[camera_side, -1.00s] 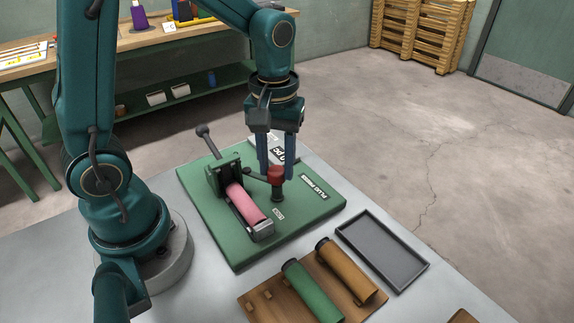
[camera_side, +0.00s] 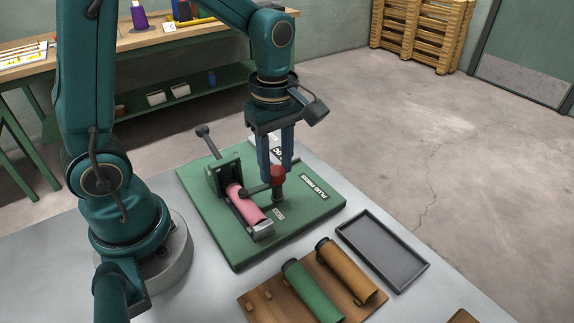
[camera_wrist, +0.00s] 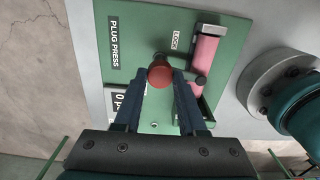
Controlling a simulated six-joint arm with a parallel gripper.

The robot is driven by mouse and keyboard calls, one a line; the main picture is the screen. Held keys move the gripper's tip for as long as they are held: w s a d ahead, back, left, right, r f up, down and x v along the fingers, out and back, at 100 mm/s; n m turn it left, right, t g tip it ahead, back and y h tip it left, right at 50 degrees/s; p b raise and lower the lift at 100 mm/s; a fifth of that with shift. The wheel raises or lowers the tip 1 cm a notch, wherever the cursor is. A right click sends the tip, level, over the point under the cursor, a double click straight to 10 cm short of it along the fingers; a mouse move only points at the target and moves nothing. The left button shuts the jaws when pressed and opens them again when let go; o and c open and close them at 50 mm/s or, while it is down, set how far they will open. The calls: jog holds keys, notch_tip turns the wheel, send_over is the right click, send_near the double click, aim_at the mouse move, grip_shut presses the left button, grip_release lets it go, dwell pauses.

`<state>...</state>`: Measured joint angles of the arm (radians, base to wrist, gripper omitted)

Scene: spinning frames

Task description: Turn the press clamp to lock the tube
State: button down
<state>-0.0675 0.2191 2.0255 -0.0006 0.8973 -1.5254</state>
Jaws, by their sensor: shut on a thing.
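The pink tube (camera_side: 249,206) lies in a cradle on the green plug press plate (camera_side: 310,210); it also shows in the wrist view (camera_wrist: 205,52). The press clamp is a dark post with a red knob (camera_side: 277,174) on top and a side arm (camera_side: 257,189). The arm's dark tip reaches over the tube near its middle; whether it presses on the tube I cannot tell. My gripper (camera_side: 276,166) points down and is shut on the red knob. In the wrist view the knob (camera_wrist: 160,74) sits between my fingertips.
A dark lever (camera_side: 207,139) rises at the cradle's back end. In front, a wooden rack (camera_side: 268,303) holds a green tube (camera_side: 312,292) and a brown tube (camera_side: 347,270). An empty grey tray (camera_side: 382,252) lies to the right. A small display box stands behind the clamp.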

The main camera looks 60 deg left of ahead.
aim_at(276, 169)
jog(key=shift+r+n, duration=0.1)
jog(key=shift+n, duration=0.8)
jog(key=shift+c, duration=2.3)
grip_release()
jog(key=shift+r, duration=2.55)
